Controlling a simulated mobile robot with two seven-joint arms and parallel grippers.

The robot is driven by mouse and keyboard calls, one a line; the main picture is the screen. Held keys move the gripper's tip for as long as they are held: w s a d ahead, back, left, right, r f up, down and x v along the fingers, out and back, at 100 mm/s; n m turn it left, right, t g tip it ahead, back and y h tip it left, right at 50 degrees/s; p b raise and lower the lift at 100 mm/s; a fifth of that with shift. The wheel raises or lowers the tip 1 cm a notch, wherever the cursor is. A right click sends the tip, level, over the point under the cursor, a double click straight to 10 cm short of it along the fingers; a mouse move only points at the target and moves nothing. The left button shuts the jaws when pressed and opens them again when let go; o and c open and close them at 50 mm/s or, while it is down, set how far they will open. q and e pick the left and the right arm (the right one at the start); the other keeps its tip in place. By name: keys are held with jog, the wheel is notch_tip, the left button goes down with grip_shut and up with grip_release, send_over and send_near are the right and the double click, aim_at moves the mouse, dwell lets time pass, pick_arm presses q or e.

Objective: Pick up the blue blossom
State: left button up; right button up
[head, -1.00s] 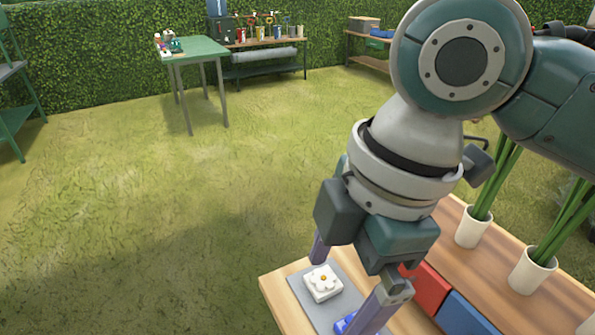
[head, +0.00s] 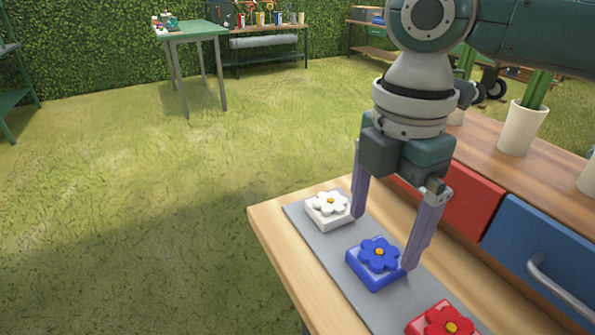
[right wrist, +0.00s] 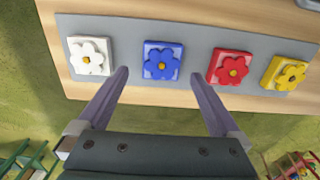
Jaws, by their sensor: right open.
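The blue blossom (head: 379,254) is a blue flower with an orange centre on a blue square block, on a grey mat (head: 330,262) on the wooden table. In the right wrist view the blue blossom (right wrist: 162,61) lies ahead of the fingertips, between their lines. My right gripper (head: 385,242) is open and empty, its fingers pointing down at the mat. In the head view one fingertip is beside the white blossom (head: 330,207) and the other overlaps the blue block's right edge; contact cannot be told. My left gripper is not in view.
A red blossom (head: 440,322) and a yellow blossom (right wrist: 285,74) share the mat's row. Behind stand a red drawer (head: 470,200) and a blue drawer (head: 540,262) with a grey handle, under a shelf with white plant pots (head: 522,128). Grass is open to the left.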

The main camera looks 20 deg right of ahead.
aim_at(378, 256)
notch_tip(378, 256, down, 5)
jog(key=shift+s+d+r+b, duration=0.1)
jog(key=shift+s+b, duration=0.05)
jog(key=shift+b, duration=0.35)
jog(key=c, duration=1.3)
jog(key=shift+r, duration=0.15)
